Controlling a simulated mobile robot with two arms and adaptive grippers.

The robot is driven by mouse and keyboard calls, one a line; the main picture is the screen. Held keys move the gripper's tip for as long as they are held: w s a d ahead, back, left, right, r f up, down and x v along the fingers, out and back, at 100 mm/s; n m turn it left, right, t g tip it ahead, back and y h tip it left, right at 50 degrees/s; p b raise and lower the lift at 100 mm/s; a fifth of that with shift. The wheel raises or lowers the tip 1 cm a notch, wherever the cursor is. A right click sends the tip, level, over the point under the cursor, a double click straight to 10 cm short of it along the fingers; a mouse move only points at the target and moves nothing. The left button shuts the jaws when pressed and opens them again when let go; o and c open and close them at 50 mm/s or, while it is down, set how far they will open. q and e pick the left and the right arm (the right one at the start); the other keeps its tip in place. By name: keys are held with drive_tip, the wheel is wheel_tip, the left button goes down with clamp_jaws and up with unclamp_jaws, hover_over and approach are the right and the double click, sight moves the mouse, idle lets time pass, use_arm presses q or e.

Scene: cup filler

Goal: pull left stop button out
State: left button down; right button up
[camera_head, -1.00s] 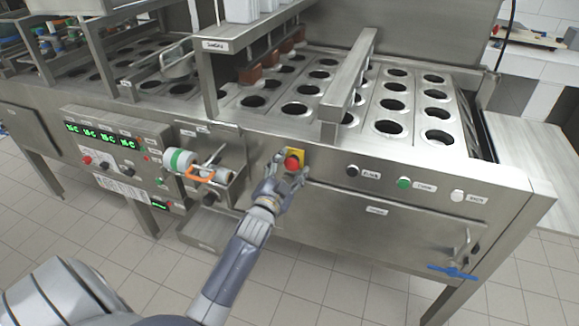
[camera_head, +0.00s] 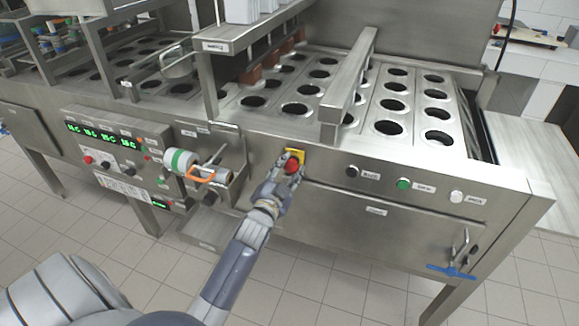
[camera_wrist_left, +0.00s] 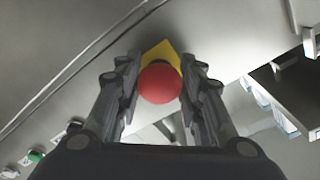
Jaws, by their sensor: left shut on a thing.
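The left stop button (camera_head: 291,167) is a red round knob on a yellow plate (camera_head: 297,152) on the machine's front panel. In the left wrist view the red knob (camera_wrist_left: 160,83) sits between the two fingers, with the yellow plate (camera_wrist_left: 163,54) behind it. My left gripper (camera_head: 289,163) is at the button, its fingers on either side of the knob and shut on it. The fingers cover part of the knob and plate in the head view. My right gripper is not in view.
Black, green (camera_head: 403,184) and white buttons lie to the right on the panel. A roll holder with an orange handle (camera_head: 201,176) projects close to the left of my gripper. The floor in front is clear.

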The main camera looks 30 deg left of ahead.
use_arm(q)
drive_tip(key=c, duration=1.1)
unclamp_jaws()
drive_tip(key=shift+s+f, duration=0.1)
drive_tip(key=shift+f, duration=0.05)
drive_tip(key=shift+o, duration=0.3)
drive_tip(key=shift+s, duration=0.1)
drive_tip(key=shift+s, duration=0.1)
drive_tip(key=v, duration=1.2)
